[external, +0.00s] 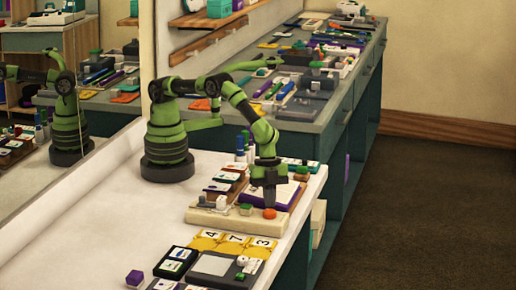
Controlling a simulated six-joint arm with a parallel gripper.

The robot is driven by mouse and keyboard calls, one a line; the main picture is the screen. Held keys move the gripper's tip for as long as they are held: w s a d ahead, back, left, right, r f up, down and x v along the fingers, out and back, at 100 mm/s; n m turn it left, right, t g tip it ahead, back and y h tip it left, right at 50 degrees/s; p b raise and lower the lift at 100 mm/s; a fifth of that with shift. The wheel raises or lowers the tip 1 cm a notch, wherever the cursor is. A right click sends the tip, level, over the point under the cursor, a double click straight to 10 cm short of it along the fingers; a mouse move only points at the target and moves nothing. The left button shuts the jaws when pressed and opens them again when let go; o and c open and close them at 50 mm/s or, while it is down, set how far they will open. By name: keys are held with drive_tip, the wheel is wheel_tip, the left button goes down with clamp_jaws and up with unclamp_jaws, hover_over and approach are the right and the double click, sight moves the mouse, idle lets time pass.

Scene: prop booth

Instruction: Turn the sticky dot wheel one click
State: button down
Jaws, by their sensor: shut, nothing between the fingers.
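My gripper (269,198) points down over the right part of a pale wooden board (205,217) on the white table. It is shut with nothing in it. Its tips are just above or behind a small round orange piece (269,213); I cannot tell whether they touch it. A green piece (246,209), a white one and a grey one sit to its left on the board. Which of these is the sticky dot wheel is too small to tell. A purple-edged pad (284,194) lies behind the gripper, partly hidden.
Yellow number cards (233,243) lie in front of the board. Blue bottles (240,150) stand behind the board. A mirror is at the left. The table's left part is clear.

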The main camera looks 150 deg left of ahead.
drive_tip(key=shift+d+f, duration=0.1)
drive_tip(key=shift+f, duration=0.3)
drive_tip(key=shift+d, duration=0.25)
drive_tip(key=shift+s+d, duration=0.25)
drive_tip(key=shift+d, duration=0.45)
idle(0.3)
drive_tip(key=shift+s, duration=0.45)
drive_tip(key=shift+w+a+r, duration=0.1)
drive_tip(key=shift+a+r, duration=0.05)
drive_tip(key=shift+r, duration=1.4)
drive_tip(key=shift+a+r, duration=0.1)
drive_tip(key=shift+r, duration=1.45)
